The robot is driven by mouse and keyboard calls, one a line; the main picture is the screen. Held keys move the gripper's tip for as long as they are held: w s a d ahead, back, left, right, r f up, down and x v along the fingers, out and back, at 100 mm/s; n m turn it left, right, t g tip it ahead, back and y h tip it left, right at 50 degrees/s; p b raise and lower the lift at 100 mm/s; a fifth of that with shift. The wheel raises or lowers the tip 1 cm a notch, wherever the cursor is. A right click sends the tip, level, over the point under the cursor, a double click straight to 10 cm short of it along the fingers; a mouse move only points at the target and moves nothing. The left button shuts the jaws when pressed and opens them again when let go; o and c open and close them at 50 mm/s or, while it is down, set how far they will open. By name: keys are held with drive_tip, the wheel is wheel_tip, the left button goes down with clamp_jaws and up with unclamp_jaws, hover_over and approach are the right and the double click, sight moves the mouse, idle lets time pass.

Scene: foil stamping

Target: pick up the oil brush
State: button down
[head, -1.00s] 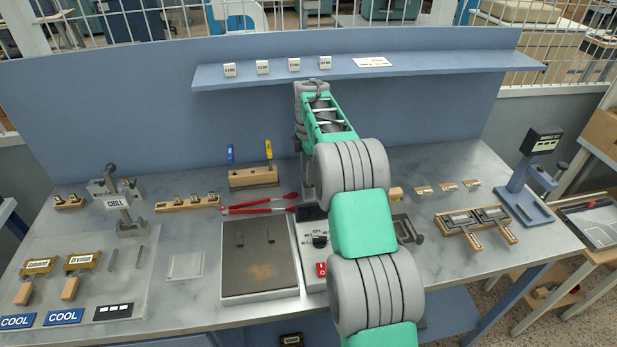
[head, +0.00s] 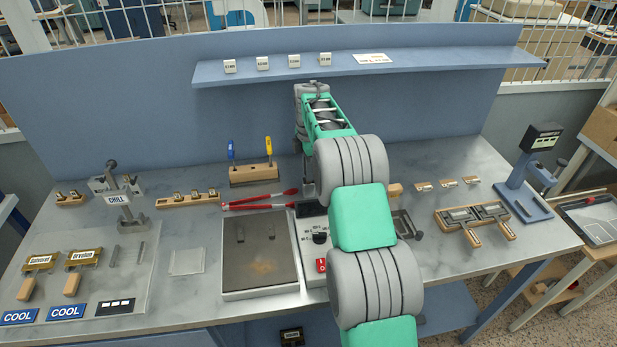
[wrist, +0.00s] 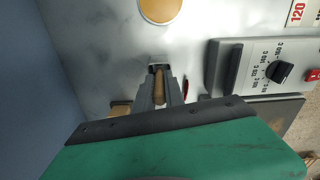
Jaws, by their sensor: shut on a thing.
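In the wrist view my gripper (wrist: 160,70) points down at the grey bench top. Its jaws are shut on a slim tan wooden handle, the oil brush (wrist: 159,90). The brush's lower end and bristles are hidden by the fingers, and I cannot tell whether it touches the bench. In the head view my arm stands in front of the bench's middle and hides the gripper and the brush.
An amber round thing (wrist: 160,8) lies ahead of the fingers. The dial box (wrist: 270,70) and hot plate (head: 260,255) are close by. Red tongs (head: 262,202) lie behind the plate, near a rack (head: 254,176) of blue- and yellow-handled tools. A shelf (head: 430,67) runs above.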

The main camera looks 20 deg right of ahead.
idle(0.3)
wheel_tip(320, 180, up, 10)
drive_tip(key=shift+r+b, duration=0.1)
drive_tip(key=shift+b, duration=0.65)
drive_tip(key=shift+d, duration=0.1)
